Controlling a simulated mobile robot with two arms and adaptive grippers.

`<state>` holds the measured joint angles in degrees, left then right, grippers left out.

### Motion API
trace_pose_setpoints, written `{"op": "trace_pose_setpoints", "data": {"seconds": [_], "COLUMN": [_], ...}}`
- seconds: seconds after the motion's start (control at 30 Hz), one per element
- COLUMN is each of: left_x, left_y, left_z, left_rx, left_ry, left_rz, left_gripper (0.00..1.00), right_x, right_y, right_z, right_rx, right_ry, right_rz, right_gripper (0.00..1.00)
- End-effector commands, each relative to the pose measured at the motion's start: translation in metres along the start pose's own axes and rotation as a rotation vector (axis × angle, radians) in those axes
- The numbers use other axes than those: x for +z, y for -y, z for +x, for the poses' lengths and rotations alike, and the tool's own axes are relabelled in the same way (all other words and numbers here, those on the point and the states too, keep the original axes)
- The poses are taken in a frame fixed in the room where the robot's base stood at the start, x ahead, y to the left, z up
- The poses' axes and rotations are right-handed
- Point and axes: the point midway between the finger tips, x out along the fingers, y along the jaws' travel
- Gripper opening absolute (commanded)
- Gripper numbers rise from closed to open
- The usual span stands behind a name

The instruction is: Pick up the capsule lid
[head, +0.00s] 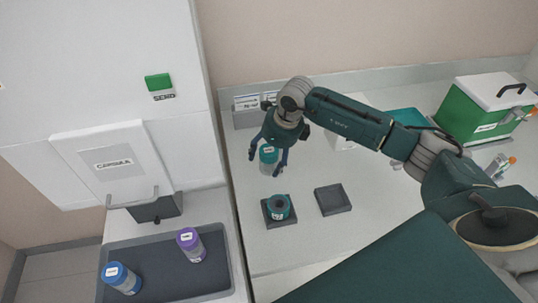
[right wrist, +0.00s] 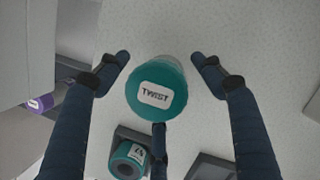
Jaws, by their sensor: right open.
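The capsule (head: 271,168) stands on the white counter, with a clear body and a teal lid (head: 267,151). In the right wrist view the teal lid (right wrist: 172,112) faces the camera, with a white label reading TWIST. My right gripper (head: 266,163) is above the capsule with its fingers spread around the lid. In the right wrist view the open fingers (right wrist: 160,80) stand apart from the lid, with visible gaps at the left and right. My left gripper is not in view.
A teal container with a dark opening (head: 278,207) sits on a dark square holder, and an empty dark holder (head: 333,199) lies beside it. A green box (head: 474,118) stands at right.

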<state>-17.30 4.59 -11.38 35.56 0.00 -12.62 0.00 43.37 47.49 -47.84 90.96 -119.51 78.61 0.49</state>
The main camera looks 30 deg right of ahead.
Motion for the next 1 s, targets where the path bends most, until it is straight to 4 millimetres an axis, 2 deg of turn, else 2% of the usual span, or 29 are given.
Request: {"op": "trace_pose_setpoints", "data": {"seconds": [0.23, 0.47, 0.83, 1.0], "left_x": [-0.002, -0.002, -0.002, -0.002], "left_y": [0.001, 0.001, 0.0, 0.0], "left_z": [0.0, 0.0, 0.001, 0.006], "left_rx": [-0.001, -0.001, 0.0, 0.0], "left_ry": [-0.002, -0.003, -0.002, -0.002], "left_rz": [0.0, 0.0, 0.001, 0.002], "left_gripper": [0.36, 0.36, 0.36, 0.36], "right_x": [0.0, 0.0, 0.001, 0.004], "right_y": [0.0, 0.001, 0.001, 0.002], "right_z": [0.003, 0.002, 0.0, -0.011], "right_rx": [-0.001, -0.001, -0.001, -0.003], "right_ry": [0.0, 0.0, 0.002, 0.003], "right_rz": [0.0, 0.0, 0.0, -0.001], "right_gripper": [0.67, 0.21, 0.2, 0.2]}}
